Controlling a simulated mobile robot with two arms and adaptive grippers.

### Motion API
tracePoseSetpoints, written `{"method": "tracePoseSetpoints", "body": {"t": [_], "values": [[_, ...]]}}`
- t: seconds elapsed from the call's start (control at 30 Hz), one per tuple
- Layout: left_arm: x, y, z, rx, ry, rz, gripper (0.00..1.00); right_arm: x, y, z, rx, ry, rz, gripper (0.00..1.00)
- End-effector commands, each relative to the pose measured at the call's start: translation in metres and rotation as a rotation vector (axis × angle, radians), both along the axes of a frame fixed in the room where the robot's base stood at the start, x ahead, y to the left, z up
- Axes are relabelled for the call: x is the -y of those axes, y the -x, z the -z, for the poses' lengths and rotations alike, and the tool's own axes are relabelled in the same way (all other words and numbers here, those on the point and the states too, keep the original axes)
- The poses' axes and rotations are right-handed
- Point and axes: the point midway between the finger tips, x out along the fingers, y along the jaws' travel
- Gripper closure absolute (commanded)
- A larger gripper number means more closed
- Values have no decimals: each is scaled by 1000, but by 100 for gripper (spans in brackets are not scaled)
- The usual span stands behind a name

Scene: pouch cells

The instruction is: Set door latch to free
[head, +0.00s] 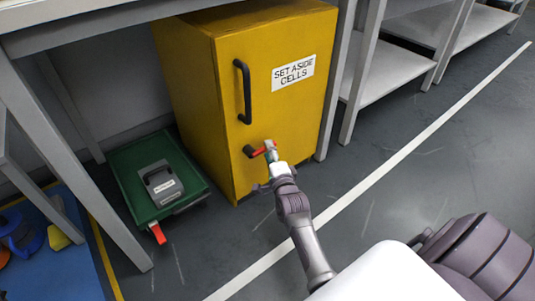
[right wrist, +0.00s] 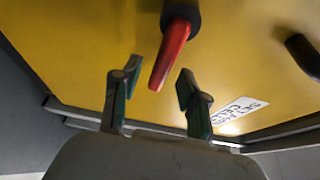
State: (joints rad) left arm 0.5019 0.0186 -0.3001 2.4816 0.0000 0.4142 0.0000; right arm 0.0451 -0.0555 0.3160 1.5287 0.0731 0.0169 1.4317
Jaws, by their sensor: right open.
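The yellow cabinet (head: 240,90) has a door latch (head: 258,151) low on its front, a red lever on a black hub. In the head view the lever points roughly sideways to the right. My right gripper (head: 272,156) is open at the lever and partly covers it. In the right wrist view the red lever (right wrist: 173,50) comes down from its black hub (right wrist: 181,16), and its free end lies between the open green-padded fingertips of that gripper (right wrist: 157,82). Whether a finger touches it I cannot tell. My left gripper is not in view.
A black door handle (head: 242,92) and a "SET ASIDE CELLS" label (head: 293,73) are on the door above the latch. A green tray (head: 137,185) with a grey case (head: 162,184) stands left of the cabinet. Table legs flank the cabinet. Floor in front is clear.

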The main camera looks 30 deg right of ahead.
Motion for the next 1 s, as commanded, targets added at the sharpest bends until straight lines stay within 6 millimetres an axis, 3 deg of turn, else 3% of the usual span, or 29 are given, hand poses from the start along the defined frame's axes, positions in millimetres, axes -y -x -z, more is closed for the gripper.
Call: {"method": "tracePoseSetpoints", "body": {"t": [0.2, 0.53, 0.8, 1.0], "values": [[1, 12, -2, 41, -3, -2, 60, 7, -21, 1, 1, 0, -1, 56], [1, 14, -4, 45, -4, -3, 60, 8, -24, 0, -1, 1, -1, 56], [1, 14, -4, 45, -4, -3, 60, 7, -24, 0, 0, 1, -1, 100], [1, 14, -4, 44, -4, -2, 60, 7, -24, 0, -1, 1, -1, 100]]}}
